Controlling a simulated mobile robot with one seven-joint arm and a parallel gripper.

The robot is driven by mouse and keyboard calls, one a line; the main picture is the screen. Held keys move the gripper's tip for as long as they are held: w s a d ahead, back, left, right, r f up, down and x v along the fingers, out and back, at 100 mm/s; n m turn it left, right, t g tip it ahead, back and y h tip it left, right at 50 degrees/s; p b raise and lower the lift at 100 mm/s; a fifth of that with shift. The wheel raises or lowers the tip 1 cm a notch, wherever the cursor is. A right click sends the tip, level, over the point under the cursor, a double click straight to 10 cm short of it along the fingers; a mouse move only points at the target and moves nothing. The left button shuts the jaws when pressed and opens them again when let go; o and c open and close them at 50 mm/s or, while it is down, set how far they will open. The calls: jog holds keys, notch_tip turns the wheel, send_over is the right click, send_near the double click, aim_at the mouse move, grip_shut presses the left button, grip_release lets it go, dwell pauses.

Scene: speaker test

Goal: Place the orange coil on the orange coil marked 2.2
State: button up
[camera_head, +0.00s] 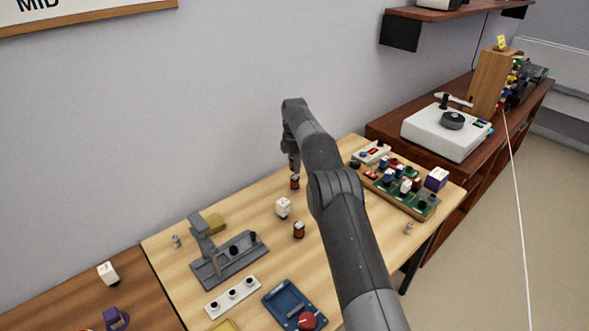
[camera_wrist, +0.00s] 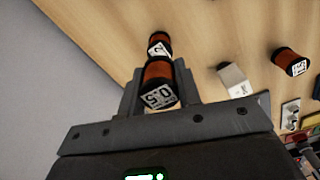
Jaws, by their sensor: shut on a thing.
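My gripper (camera_head: 293,155) is shut on an orange coil with black ends (camera_wrist: 158,76). The coil's white end label appears to read 0.5. In the wrist view the coil sits between the two fingers of my gripper (camera_wrist: 157,88). A second orange coil (camera_head: 295,182) stands on the table just below the gripper. It shows beyond the held coil in the wrist view (camera_wrist: 159,41), where its label shows a 2 and is partly hidden. I cannot tell whether the two coils touch. A third orange coil (camera_head: 298,230) stands nearer; its label (camera_wrist: 298,68) is hard to read.
A white block (camera_head: 284,208) stands between the standing coils. A grey fixture (camera_head: 228,262), a white strip (camera_head: 233,297) and a blue meter (camera_head: 290,306) lie at the table's front. A green board with parts (camera_head: 420,205) is at right. The wall is close behind the gripper.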

jog(key=shift+f, duration=1.1)
jog(key=shift+f, duration=0.15)
jog(key=o, duration=1)
jog(key=shift+r, duration=3.9)
jog(key=shift+r, duration=0.1)
